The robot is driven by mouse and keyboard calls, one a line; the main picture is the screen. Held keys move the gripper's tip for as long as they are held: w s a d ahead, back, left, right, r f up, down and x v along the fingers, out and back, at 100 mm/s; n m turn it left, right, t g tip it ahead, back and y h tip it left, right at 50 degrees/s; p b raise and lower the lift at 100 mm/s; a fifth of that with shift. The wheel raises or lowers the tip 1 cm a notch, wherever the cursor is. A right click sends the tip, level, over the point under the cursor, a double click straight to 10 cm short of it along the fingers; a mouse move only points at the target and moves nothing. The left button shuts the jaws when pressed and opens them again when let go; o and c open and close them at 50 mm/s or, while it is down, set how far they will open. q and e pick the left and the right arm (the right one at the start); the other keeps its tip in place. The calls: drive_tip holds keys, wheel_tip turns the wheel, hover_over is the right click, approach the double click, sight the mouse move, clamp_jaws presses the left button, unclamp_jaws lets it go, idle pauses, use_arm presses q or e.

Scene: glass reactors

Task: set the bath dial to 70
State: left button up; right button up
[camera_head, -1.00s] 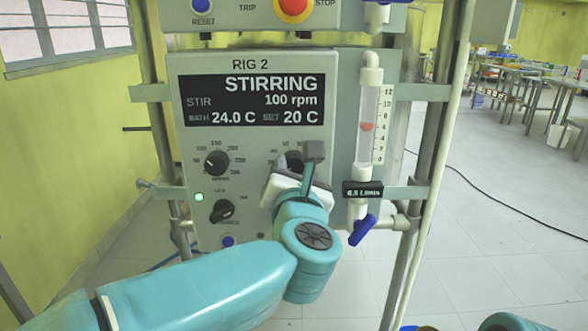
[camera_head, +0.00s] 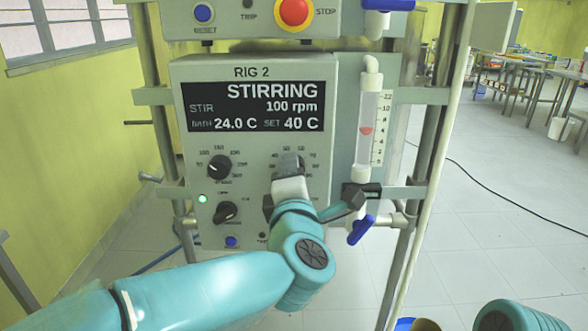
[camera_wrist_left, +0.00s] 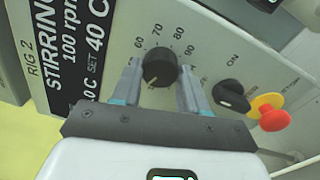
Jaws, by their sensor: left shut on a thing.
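The bath dial (camera_wrist_left: 160,68) is a round black knob on the grey RIG 2 panel (camera_head: 250,150), with printed numbers around it, including 60, 70, 80 and 90 in the left wrist view. My left gripper (camera_wrist_left: 160,74) is shut on the dial, one finger on each side. In the head view my left gripper (camera_head: 289,178) reaches the panel from below and largely covers the dial. The display (camera_head: 253,106) reads STIRRING, STIR 100 rpm, BATH 24.0 C and SET 40 C. My right gripper is out of view.
A speed knob (camera_head: 219,166) and a lower black switch (camera_head: 226,212) sit left of my gripper. A red stop button (camera_head: 294,12) is above. A flow tube (camera_head: 367,130) with a blue valve (camera_head: 361,229) stands close on the right.

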use_arm(q)
drive_tip(key=shift+r+m+h+p, duration=0.25)
drive_tip(key=shift+m+p, duration=2.25)
drive_tip(key=shift+m, duration=1.75)
drive_tip(key=shift+r+m+h+p, duration=0.1)
drive_tip(key=shift+m+h+p, duration=0.1)
drive_tip(key=shift+m+p, duration=3.2)
drive_tip(key=shift+r+m+h+p, duration=0.25)
drive_tip(key=shift+m+p, duration=1.35)
drive_tip(key=shift+m, duration=3.55)
drive_tip(key=shift+f+m, duration=0.1)
drive_tip(key=shift+m, duration=0.2)
drive_tip(key=o, duration=0.8)
drive_tip(key=shift+w, duration=0.1)
drive_tip(key=shift+o, duration=1.3)
drive_tip(key=shift+f, duration=0.15)
